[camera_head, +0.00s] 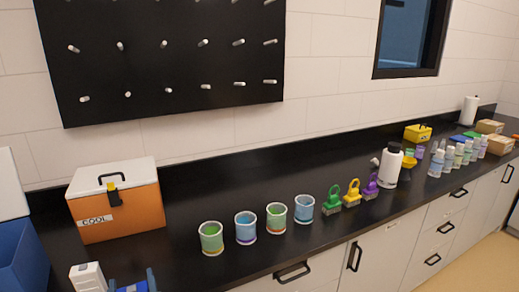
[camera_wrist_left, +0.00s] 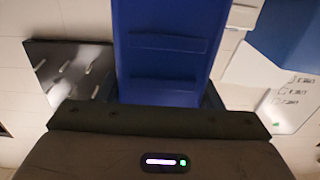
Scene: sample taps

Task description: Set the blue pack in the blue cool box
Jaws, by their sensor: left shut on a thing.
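The blue cool box (camera_head: 24,262) stands at the left edge of the head view, partly cut off. Its white lid (camera_head: 10,185) is raised behind it. My left gripper (camera_head: 134,286) is at the bottom edge of the head view, to the right of the blue cool box and apart from it. It is shut on the blue pack, which fills the upper middle of the left wrist view (camera_wrist_left: 168,50). In the head view only a little of the pack shows between the fingers. My right gripper is not in view.
An orange cool box (camera_head: 122,212) with a closed white lid stands behind my left gripper. A white block (camera_head: 88,277) is left of the gripper. Several cups, such as a green one (camera_head: 211,238), line the black counter (camera_head: 180,195) to the right. A pegboard (camera_head: 165,50) hangs behind.

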